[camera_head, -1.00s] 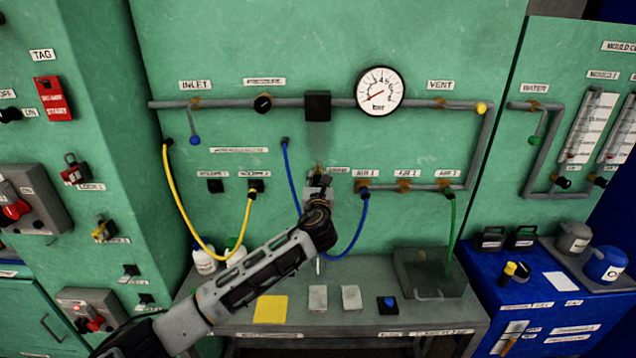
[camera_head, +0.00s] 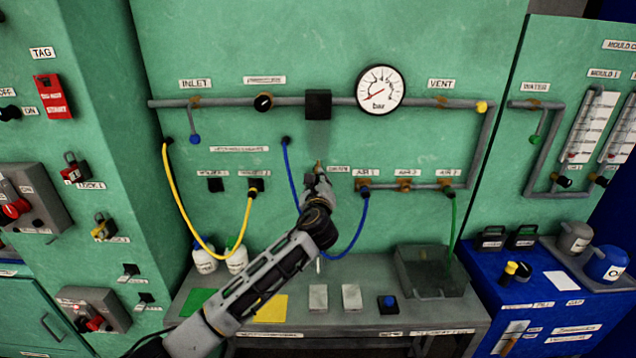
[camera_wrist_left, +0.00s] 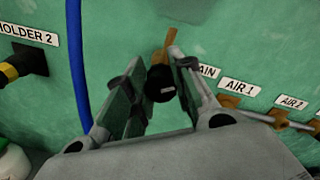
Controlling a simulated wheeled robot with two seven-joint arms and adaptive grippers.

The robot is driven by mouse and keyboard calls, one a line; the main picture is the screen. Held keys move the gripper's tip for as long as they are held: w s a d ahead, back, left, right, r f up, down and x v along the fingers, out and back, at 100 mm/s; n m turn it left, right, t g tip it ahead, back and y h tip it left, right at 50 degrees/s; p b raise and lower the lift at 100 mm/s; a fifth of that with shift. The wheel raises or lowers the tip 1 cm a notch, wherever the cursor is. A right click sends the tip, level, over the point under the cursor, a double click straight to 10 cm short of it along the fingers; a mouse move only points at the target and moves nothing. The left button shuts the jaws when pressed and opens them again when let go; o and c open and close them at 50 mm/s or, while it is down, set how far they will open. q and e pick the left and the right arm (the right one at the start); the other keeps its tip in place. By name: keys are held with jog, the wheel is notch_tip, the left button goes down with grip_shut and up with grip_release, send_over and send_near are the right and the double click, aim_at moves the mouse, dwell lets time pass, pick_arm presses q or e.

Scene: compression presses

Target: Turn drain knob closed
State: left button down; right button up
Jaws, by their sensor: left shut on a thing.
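The drain knob (camera_wrist_left: 160,84) is a dark round knob on a brass fitting, in the middle of the left wrist view beside a label that reads "AIN", its start covered. My left gripper (camera_wrist_left: 154,78) has one finger on each side of the knob and is shut on it. In the head view my left gripper (camera_head: 318,188) is at the panel under the black box and hides the knob. Only the brass tip of the drain fitting (camera_head: 318,166) shows above it. My right gripper is not in view.
A blue hose (camera_head: 289,180) hangs close to the left of my gripper, and the AIR 1 port (camera_head: 363,186) is close to the right. A yellow hose (camera_head: 176,205) loops further left. The grey bench (camera_head: 370,280) below carries bottles, pads and a tray (camera_head: 432,270).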

pick_arm(q)
jog(key=n+b, duration=0.1)
jog(key=n, duration=0.3)
jog(key=shift+f+n, duration=0.15)
jog(key=shift+n, duration=0.15)
jog(key=n+b, duration=0.1)
jog(key=n, duration=0.4)
jog(key=shift+b, duration=0.4)
jog(key=shift+n, duration=1)
jog(key=c, duration=1.2)
grip_release()
jog(key=shift+a, duration=0.1)
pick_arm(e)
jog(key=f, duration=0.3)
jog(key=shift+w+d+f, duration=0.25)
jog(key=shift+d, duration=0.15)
pick_arm(q)
jog(key=shift+s, duration=0.15)
jog(key=s, duration=1.1)
jog(key=shift+s, duration=0.35)
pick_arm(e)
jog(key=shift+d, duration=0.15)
